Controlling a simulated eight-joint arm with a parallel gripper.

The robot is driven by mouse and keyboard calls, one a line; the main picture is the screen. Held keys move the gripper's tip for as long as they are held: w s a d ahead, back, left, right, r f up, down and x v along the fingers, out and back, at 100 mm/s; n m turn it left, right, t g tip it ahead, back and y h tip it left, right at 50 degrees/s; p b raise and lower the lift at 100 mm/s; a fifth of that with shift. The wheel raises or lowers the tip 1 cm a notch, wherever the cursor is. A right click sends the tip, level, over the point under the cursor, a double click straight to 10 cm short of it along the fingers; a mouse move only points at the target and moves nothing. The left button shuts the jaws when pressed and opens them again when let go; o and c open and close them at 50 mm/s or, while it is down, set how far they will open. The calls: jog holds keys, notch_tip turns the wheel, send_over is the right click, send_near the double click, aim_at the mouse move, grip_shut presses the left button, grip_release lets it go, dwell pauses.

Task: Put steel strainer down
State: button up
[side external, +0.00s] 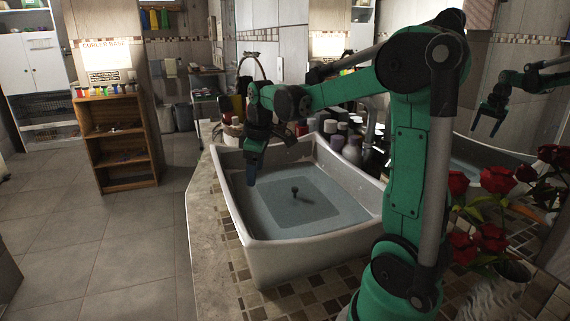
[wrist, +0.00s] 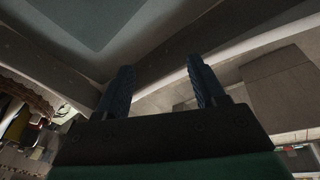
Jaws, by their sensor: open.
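A small dark knobbed piece (side external: 295,190), which looks like the steel strainer, stands upright in the bottom of the white sink basin (side external: 320,247), near its middle. It is too small to show its metal. My gripper (side external: 252,178) hangs over the left part of the basin, fingers down, to the left of the strainer and apart from it. In the wrist view my gripper (wrist: 163,85) has its two dark blue fingers spread, with nothing between them. The strainer does not show in the wrist view.
Several bottles (side external: 351,150) and a basket (side external: 233,131) stand along the sink's back edge. Red roses (side external: 488,239) are at the right. A mosaic counter (side external: 290,304) runs in front of the sink. A wooden shelf (side external: 121,142) stands at the left on open floor.

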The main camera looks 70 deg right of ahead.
jog(key=n+g+y, duration=0.1)
jog(key=n+g, duration=0.1)
send_over(295, 188)
notch_tip(295, 188, down, 5)
jog(key=shift+w+f, duration=0.1)
jog(key=shift+f, duration=0.05)
notch_tip(295, 188, down, 6)
jog(key=shift+r, duration=0.15)
grip_shut()
